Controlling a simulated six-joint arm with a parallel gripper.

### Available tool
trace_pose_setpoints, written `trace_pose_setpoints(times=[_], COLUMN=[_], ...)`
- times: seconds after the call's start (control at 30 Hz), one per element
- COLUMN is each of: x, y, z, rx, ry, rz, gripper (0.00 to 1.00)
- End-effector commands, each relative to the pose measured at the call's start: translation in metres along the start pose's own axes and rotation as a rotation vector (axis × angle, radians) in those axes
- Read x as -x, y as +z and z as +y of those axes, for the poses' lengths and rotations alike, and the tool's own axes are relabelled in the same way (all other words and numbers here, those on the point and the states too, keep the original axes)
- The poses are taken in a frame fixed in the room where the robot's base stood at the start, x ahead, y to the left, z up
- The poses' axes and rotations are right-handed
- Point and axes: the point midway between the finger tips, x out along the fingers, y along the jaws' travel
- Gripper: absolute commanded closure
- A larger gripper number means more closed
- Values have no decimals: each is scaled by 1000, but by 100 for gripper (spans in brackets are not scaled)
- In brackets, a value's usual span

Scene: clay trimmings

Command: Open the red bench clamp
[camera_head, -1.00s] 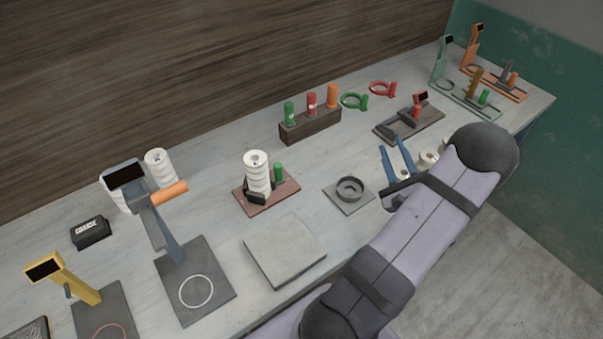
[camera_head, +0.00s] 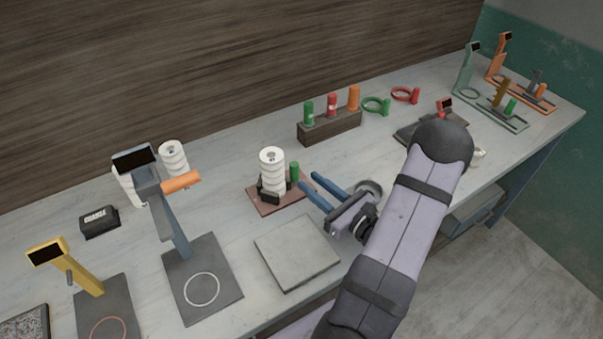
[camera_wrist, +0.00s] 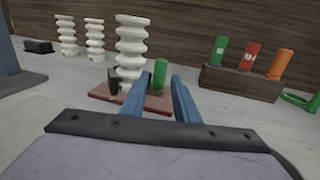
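A clamp on a red-brown base plate (camera_head: 262,204) stands mid-bench and also shows in the wrist view (camera_wrist: 160,104). It has dark jaws around the foot of an upright white ribbed piece (camera_head: 271,168), and an upright green handle (camera_head: 294,171) at its right. My gripper (camera_head: 309,182) is open and empty, just right of this clamp. In the wrist view the green handle (camera_wrist: 160,74) appears between the blue fingers; I cannot tell whether they touch it. Another clamp with a red handle (camera_head: 444,104) on a dark base (camera_head: 408,134) is farther right, partly behind my arm.
A rack (camera_head: 330,126) with green, red and orange handles stands behind. A grey slab (camera_head: 296,252) lies in front. A blue-grey stand (camera_head: 170,215) with an orange bar is at left.

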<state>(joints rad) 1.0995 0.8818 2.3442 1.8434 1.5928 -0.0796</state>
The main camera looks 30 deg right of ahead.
Motion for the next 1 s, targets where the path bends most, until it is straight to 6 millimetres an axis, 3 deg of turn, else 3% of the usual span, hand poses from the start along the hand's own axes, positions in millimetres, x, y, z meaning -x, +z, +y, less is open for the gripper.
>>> trace_pose_setpoints(times=[0.33,0.77,0.9,1.0], x=[-40,-49,-49,-49], y=[2,0,0,0], z=[0,0,-1,-1], rx=[1,1,1,1], ry=[3,-1,-1,-1], rz=[0,-1,-1,-1], gripper=[72,72,100,100])
